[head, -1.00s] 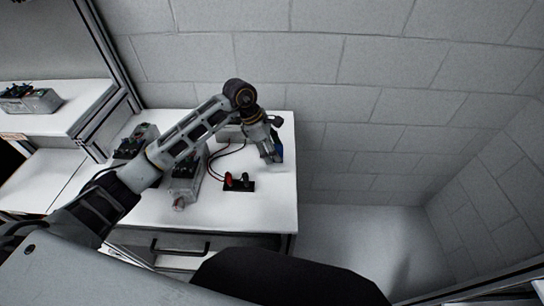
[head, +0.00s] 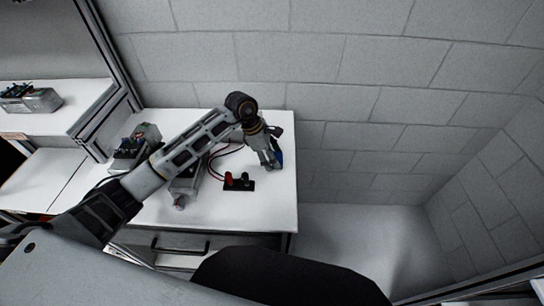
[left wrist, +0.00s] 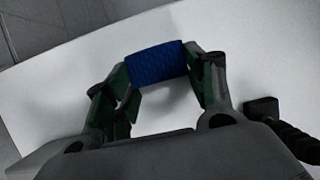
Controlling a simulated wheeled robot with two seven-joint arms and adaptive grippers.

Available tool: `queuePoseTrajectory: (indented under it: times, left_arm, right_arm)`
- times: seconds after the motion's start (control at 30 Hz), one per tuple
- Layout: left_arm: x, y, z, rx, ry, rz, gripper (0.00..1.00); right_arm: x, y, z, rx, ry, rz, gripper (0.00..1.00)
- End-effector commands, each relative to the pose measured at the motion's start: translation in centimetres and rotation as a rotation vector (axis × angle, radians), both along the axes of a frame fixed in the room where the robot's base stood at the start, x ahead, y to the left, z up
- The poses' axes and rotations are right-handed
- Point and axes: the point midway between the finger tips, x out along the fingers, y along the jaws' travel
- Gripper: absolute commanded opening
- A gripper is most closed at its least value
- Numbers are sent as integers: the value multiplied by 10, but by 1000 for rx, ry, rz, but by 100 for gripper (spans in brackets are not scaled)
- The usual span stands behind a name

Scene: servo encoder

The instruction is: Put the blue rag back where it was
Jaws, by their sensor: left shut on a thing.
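The blue rag (left wrist: 157,64) is between the fingers of my left gripper (left wrist: 158,82) in the left wrist view, gripped at both sides. White table surface shows around it. In the head view the rag (head: 279,157) is a small blue patch beside the left gripper (head: 271,163), over the right part of the white table (head: 240,212). I cannot tell whether the rag touches the table. My right gripper is not in view.
A small black block with red and black knobs (head: 238,182) sits left of the gripper, with a red wire behind it. Grey devices (head: 185,183) stand under and beside my arm. The table's right edge is close to the gripper.

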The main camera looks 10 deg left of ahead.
Motion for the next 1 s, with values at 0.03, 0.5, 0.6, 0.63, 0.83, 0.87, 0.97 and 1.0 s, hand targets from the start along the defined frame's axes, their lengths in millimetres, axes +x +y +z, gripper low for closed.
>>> queuePoseTrajectory:
  times: [0.03, 0.5, 0.6, 0.63, 0.83, 0.87, 0.97, 1.0]
  left_arm:
    - [0, 0, 0, 0, 0, 0, 58]
    - [0, 0, 0, 0, 0, 0, 76]
    - [0, 0, 1, 0, 0, 0, 76]
    - [0, 0, 1, 0, 0, 0, 76]
    - [0, 4, 11, 1, -3, 1, 76]
    - [0, 5, 14, 1, -4, 1, 76]
    - [-1, 10, 25, 2, -3, 2, 76]
    - [-1, 12, 30, 2, -3, 2, 76]
  right_arm:
    - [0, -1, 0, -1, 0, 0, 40]
    - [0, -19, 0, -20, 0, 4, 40]
    - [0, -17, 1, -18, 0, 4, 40]
    - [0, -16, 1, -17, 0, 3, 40]
    - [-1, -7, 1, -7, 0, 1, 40]
    - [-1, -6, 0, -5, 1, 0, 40]
    - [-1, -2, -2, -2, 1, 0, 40]
    - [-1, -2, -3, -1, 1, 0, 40]
